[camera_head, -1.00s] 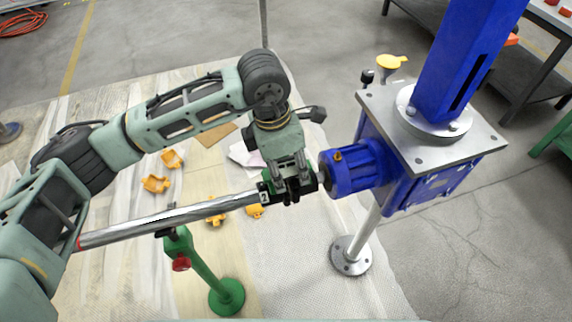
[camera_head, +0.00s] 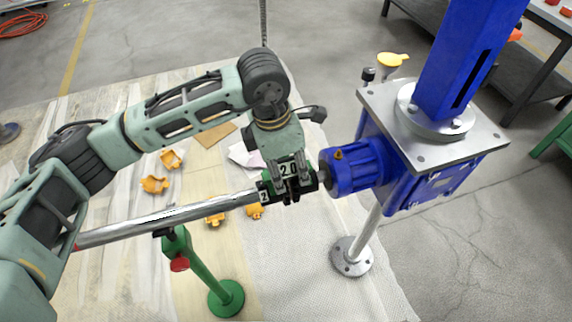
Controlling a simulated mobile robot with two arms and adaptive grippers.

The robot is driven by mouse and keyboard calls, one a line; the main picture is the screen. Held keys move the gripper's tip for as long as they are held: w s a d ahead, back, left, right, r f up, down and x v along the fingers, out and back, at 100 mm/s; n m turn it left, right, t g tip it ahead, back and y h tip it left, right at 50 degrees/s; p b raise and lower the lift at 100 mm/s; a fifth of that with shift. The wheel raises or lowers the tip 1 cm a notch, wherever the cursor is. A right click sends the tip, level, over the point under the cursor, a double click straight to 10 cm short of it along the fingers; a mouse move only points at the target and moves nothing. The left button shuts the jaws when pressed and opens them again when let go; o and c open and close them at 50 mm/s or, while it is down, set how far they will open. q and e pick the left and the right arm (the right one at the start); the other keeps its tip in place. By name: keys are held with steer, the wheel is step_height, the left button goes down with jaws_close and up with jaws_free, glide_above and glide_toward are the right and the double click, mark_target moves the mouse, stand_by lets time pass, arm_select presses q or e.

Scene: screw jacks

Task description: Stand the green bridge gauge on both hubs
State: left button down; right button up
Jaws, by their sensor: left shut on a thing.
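The green bridge gauge (camera_head: 289,169), with a white "20" label, is at the coupling gap between the steel shaft (camera_head: 165,217) and the blue gearbox (camera_head: 358,168). A dark hub (camera_head: 264,195) with a white "2" label is at the shaft's right end. Another dark hub (camera_head: 323,178) is on the gearbox side, partly hidden. My left gripper (camera_head: 290,182) comes down from above and is shut on the gauge. The gauge is at or just over the hubs; whether its feet touch both, I cannot tell. My right gripper is not in view.
A green stand (camera_head: 205,272) with a red knob holds up the shaft. The blue screw jack (camera_head: 464,60) rises at the right from a grey plate (camera_head: 425,150) on a steel post. Several orange parts (camera_head: 154,184) lie on the floor mat. A yellow funnel-like cap (camera_head: 393,59) is behind.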

arm_select(q)
steer(key=shift+f, duration=0.15)
steer(key=c, duration=0.7)
jaws_free()
steer(key=shift+c, duration=0.2)
steer(key=r, duration=0.4)
steer(key=a+r, duration=0.1)
steer(key=r, duration=0.7)
steer(key=shift+s+a, duration=0.3)
steer(key=shift+a, duration=0.05)
steer(key=shift+f, duration=0.1)
